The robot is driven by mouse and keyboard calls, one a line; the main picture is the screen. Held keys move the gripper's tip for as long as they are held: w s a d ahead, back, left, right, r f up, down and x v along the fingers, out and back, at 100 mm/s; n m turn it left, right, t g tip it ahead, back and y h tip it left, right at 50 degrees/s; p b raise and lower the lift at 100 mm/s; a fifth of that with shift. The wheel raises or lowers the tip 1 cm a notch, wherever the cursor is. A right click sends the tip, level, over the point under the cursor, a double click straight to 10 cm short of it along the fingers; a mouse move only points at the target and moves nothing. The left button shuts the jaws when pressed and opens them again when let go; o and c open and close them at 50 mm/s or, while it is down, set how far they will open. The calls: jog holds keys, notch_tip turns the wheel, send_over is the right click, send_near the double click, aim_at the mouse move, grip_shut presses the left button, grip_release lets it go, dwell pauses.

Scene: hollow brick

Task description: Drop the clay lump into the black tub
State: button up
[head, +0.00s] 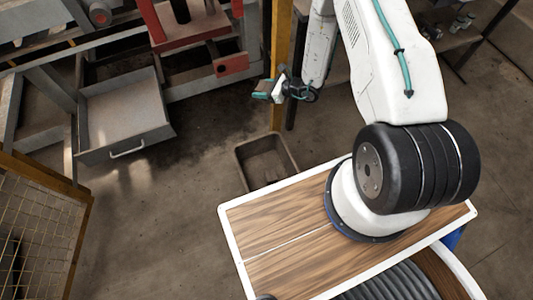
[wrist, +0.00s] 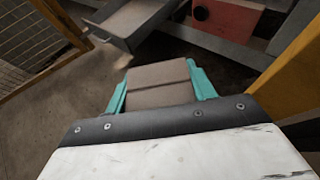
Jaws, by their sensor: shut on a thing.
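The clay lump (wrist: 160,84) is a grey-brown, block-like piece with a crease across it in the wrist view. It sits between the two teal fingers of my gripper (wrist: 159,72), which is shut on it. In the head view my gripper (head: 271,92) is in the air at the upper middle, in front of a yellow post; the lump is too small to make out there. The black tub (head: 267,166), a dark open rectangular container, stands on the floor below my gripper in that view. The visible part of its inside looks empty. The tub does not show in the wrist view.
The yellow post (head: 280,60) stands close to my gripper. An open grey drawer (head: 125,115) and a red machine (head: 190,35) are at the upper left. A yellow mesh fence (head: 40,225) is at the lower left. Concrete floor (head: 165,215) lies clear between fence and tub.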

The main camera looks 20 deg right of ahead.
jog(key=s+a+f+n+g+y, duration=0.1)
jog(key=s+f, duration=0.4)
jog(key=f, duration=0.6)
jog(key=s+a+f+n+g+y, duration=0.1)
jog(key=s+f, duration=0.3)
jog(key=f, duration=0.6)
jog(key=s+a+f+n+g+y, duration=0.1)
jog(key=s+f, duration=0.4)
jog(key=f, duration=0.6)
jog(key=shift+s+a+f+n+g, duration=0.3)
jog(key=shift+a+n+g, duration=0.05)
jog(key=shift+n+g, duration=0.55)
jog(key=o, duration=1.1)
jog(key=shift+o, duration=0.2)
jog(key=v, duration=0.7)
jog(key=shift+d, duration=0.35)
jog(key=shift+s+r, duration=0.1)
jog(key=shift+s, duration=0.05)
